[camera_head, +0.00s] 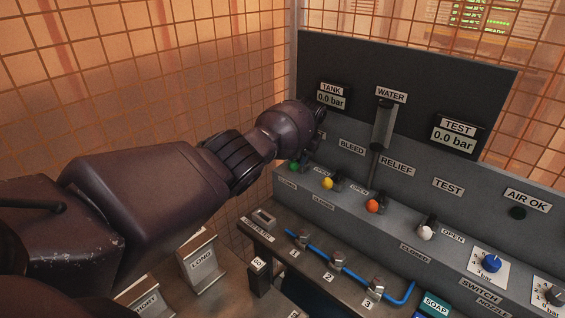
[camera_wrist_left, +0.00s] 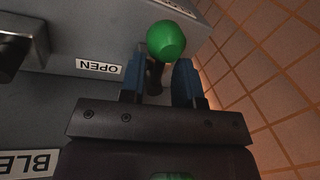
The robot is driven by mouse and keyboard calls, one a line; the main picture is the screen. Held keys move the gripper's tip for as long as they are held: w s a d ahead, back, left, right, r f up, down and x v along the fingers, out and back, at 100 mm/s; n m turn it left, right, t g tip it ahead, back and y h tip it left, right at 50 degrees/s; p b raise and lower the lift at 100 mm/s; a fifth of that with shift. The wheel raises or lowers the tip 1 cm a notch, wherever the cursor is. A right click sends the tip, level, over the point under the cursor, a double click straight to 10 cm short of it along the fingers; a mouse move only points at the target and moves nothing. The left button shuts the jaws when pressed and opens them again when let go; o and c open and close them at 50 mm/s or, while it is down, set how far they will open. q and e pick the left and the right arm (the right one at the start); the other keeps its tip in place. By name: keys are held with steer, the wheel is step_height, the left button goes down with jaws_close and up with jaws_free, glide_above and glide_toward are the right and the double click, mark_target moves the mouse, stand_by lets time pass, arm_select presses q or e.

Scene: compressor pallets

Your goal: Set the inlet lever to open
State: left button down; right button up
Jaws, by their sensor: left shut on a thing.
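The green-knobbed lever (camera_head: 295,166) is the leftmost of the row on the grey panel; its name label is hidden behind my arm. In the left wrist view its green knob (camera_wrist_left: 166,40) sticks out just beyond the fingertips, with the dark stem between the fingers. My left gripper (camera_head: 306,148) is shut on this lever; the blue-grey fingers (camera_wrist_left: 160,82) stand on either side of the stem. An OPEN label (camera_wrist_left: 100,67) shows upside down beside the fingers in the wrist view. My right gripper is not in view.
Levers with yellow (camera_head: 327,183), orange (camera_head: 372,206) and white (camera_head: 426,232) knobs stand to the right. The TANK gauge (camera_head: 332,99) and TEST gauge (camera_head: 455,136) read 0.0 bar. A wire mesh fence (camera_head: 140,70) rises at the left. A blue hose (camera_head: 350,272) lies in front.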

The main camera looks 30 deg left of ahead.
arm_select(q)
steer(key=shift+d+f+n, duration=0.1)
steer(key=shift+d+n, duration=0.1)
steer(key=shift+n, duration=0.1)
steer(key=shift+w+d+n+g+b, duration=0.1)
steer(key=shift+d+n+g+b, duration=0.2)
steer(key=shift+n+b, duration=0.45)
steer(key=n, duration=0.1)
steer(key=n+b, duration=0.1)
steer(key=shift+w+d+n, duration=0.15)
steer(key=shift+d+n, duration=0.2)
steer(key=shift+d+n+g+b, duration=0.1)
steer(key=shift+n+g+b, duration=0.2)
steer(key=shift+n+b, duration=0.1)
steer(key=shift+w, duration=0.1)
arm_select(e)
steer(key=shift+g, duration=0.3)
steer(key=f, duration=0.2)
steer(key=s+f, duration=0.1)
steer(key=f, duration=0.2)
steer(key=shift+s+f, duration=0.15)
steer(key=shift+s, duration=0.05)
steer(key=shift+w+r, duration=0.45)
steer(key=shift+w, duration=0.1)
